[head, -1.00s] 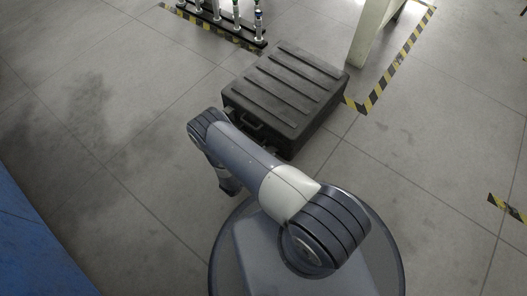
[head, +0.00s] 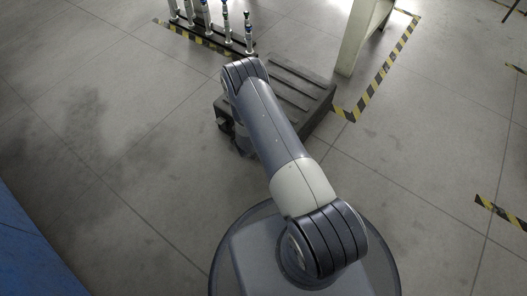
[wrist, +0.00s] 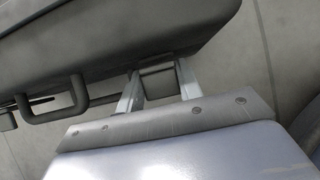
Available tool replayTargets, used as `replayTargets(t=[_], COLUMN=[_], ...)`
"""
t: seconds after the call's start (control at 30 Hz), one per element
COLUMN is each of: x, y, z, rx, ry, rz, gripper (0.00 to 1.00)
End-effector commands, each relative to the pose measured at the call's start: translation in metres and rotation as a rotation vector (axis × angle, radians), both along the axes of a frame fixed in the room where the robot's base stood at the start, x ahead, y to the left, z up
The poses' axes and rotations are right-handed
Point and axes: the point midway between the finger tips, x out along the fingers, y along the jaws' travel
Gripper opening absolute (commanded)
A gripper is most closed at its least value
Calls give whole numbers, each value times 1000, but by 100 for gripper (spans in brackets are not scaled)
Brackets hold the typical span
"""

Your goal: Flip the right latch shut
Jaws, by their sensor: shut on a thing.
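The dark, ribbed case (head: 312,90) lies on the floor in front of me in the head view; my arm covers part of its lid and front. In the wrist view the case (wrist: 120,45) fills the top left. My gripper (wrist: 158,76) is at the case's front edge, its two pale fingers on either side of a small dark block, the right latch (wrist: 157,84). It is shut on this latch. The latch's hinge and catch are hard to make out. The carry handle (wrist: 79,98) is left of the fingers, apart from them.
A rack with several upright tools (head: 225,30) stands behind the case. A pale post (head: 362,38) rises at back right, near yellow-black floor tape (head: 372,88). A blue surface (head: 35,250) is at lower left. The floor at left and right is clear.

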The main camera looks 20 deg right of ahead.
Motion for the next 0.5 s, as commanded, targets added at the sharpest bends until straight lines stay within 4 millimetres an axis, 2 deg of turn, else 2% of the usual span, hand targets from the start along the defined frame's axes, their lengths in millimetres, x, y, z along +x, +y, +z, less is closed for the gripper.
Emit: replayTargets(t=[0.5], x=[0], y=[0], z=[0], rx=[42], ry=[29], rz=[1], gripper=[0])
